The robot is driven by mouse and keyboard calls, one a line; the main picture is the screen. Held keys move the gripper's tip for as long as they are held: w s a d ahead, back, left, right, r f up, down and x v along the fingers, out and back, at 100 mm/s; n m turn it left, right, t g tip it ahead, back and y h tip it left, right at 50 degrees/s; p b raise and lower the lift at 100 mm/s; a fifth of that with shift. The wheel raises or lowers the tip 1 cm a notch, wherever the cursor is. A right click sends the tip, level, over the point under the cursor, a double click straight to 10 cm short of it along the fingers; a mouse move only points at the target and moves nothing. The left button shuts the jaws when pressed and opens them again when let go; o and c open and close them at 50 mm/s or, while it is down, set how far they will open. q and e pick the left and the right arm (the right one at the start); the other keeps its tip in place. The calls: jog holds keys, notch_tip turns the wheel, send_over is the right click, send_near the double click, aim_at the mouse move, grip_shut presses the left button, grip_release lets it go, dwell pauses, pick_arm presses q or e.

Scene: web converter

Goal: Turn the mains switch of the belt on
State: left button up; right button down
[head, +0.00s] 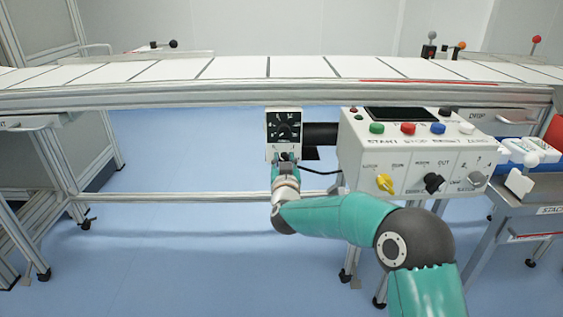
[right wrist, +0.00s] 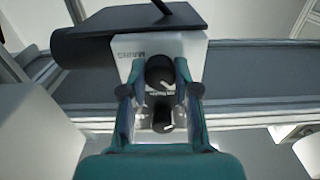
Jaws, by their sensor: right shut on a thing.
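The mains switch box (head: 285,114) is a small pale unit with a dark dial face, hanging below the front of the belt (head: 235,68). It also shows in the right wrist view (right wrist: 195,47), with an upside-down MAINS label. A black round knob (right wrist: 160,70) with a pale mark is on its face. My right gripper (head: 285,160) is at the lower part of the box. In the right wrist view its fingers (right wrist: 160,88) flank the knob and are shut on it. A second black knob (right wrist: 163,118) shows between the fingers. My left gripper is out of view.
A control box (head: 412,160) with coloured buttons, a yellow knob (head: 385,183) and a black knob stands right of the switch box. A black cylinder (head: 320,133) lies between them. A cable hangs just below it. The floor left of the arm is clear.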

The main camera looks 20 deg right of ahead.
jog(key=shift+a, duration=0.15)
jog(key=m+b, duration=0.6)
jog(key=m, duration=0.4)
jog(key=m+b, duration=0.1)
jog(key=m, duration=0.1)
jog(key=shift+m, duration=0.4)
jog(key=m, duration=0.4)
jog(key=shift+d+f+m, duration=0.1)
jog(key=shift+d+m, duration=0.1)
jog(key=shift+m, duration=0.2)
jog(key=c, duration=0.9)
grip_release()
jog(key=shift+w+f, duration=0.1)
jog(key=shift+o, duration=0.2)
